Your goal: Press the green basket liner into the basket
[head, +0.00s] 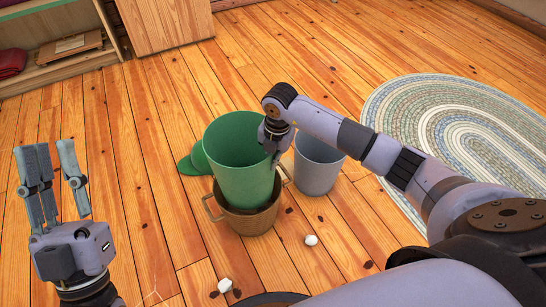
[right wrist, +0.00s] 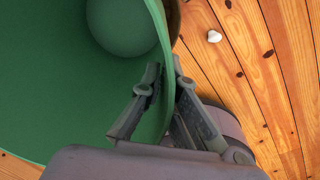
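The green basket liner (head: 240,165) is a tall, open bucket shape. Its bottom sits inside the brown two-handled basket (head: 248,222), and most of it stands above the basket rim. My right gripper (head: 276,152) is at the liner's right rim. In the right wrist view its fingers (right wrist: 165,72) straddle the liner wall (right wrist: 60,100), one inside and one outside, and appear closed on it. My left gripper (head: 50,150) is raised at the far left with its fingers spread, empty and away from the basket.
A grey bin (head: 318,168) stands just right of the basket. A flat green round piece (head: 190,162) lies behind the liner at left. Small white objects (head: 311,240) lie on the floor in front. An oval braided rug (head: 400,105) is at right, and a shelf (head: 60,75) at upper left.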

